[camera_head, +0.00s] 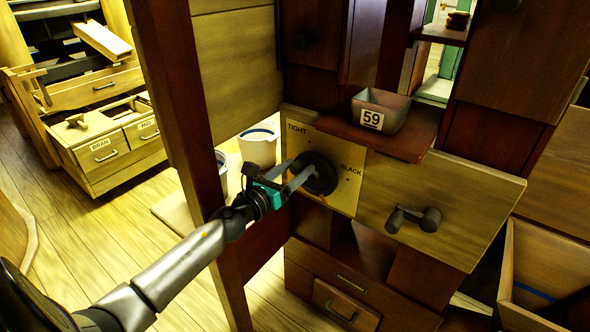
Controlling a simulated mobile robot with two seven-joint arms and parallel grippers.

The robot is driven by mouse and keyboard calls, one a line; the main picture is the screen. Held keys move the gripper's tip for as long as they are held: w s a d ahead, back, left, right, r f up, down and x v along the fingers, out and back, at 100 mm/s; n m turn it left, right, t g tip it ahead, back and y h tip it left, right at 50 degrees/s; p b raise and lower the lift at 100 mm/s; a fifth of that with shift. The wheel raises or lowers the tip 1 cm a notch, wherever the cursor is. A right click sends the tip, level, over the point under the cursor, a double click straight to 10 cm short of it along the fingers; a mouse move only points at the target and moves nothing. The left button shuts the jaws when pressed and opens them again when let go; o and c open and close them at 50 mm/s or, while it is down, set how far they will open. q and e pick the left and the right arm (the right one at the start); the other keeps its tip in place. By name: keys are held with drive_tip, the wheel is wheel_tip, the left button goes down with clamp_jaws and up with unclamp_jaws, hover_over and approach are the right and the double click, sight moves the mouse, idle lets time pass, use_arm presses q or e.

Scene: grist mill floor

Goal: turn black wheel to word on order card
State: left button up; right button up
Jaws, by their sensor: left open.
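The black wheel (318,174) is mounted on a pale plate (347,196) with the word TIGHT at its upper left and SLACK at its right. My left gripper (302,176) is open, with its fingers reaching to the wheel's face and partly covering it. I cannot tell whether the fingers touch the wheel. The wheel's pointer setting cannot be made out. I see no readable order card. My right gripper is not in view.
A grey tub (381,112) labelled 59 stands on a dark red shelf above the plate's right. A dark handle (414,219) juts from the wooden panel right of the plate. A red post (187,120) stands close by my left arm. Drawers marked BRAN and MID (140,133) are at the left.

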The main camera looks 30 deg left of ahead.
use_arm(q)
clamp_jaws()
idle(0.6)
